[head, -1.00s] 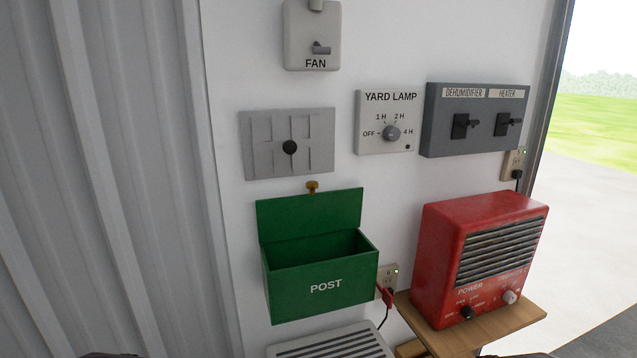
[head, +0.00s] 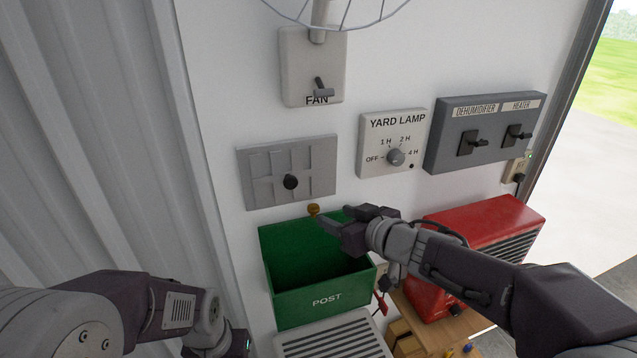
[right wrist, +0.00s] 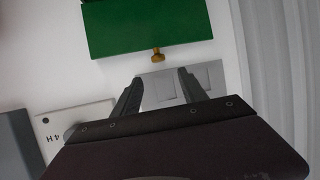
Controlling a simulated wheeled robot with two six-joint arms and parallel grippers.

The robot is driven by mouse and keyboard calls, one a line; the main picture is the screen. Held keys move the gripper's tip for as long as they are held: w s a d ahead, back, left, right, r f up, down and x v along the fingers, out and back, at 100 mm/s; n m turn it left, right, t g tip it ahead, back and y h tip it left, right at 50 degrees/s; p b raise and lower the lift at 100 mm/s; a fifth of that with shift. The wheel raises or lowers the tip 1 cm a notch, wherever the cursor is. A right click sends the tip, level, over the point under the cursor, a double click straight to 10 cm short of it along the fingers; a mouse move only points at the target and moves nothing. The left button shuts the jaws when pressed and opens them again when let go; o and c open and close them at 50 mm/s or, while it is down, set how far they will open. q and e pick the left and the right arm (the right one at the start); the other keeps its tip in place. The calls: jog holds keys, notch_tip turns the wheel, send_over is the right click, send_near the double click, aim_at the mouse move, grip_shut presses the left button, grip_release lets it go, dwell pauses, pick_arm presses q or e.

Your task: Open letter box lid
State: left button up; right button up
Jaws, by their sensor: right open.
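The green letter box (head: 322,302), marked POST, hangs on the white wall in the head view, its top open. Its green lid (head: 290,236) stands raised at the back near the wall; its lower edge is hard to tell from the box's inside. A brass knob (head: 313,209) sits at the lid's upper edge. My right gripper (head: 333,214) is open and empty, its fingers near the knob and over the lid's right part. In the right wrist view the knob (right wrist: 158,56) lies just beyond the open fingertips (right wrist: 160,77).
The yard lamp dial (head: 395,157), fan switch (head: 322,88) and dehumidifier and heater switches (head: 485,135) are higher. The red heater (head: 480,222) stands right, partly behind my right arm.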

aim_at(315, 209)
jog(key=x, duration=0.3)
jog(key=b+x, duration=0.1)
jog(key=x, duration=0.1)
jog(key=b+x, duration=0.1)
jog(key=x, duration=0.2)
jog(key=shift+w+d+f, duration=0.1)
jog(key=shift+w+f, duration=0.2)
jog(key=shift+f, duration=0.15)
jog(key=shift+w, duration=0.3)
jog(key=shift+s+a, duration=0.1)
jog(key=shift+a, duration=0.15)
jog(key=c, duration=0.5)
pick_arm(q)
notch_tip(315, 209, down, 3)
jog(key=shift+w+r, duration=0.15)
jog(key=shift+r, duration=0.05)
pick_arm(e)
grip_shut()
jog(key=shift+f, duration=0.1)
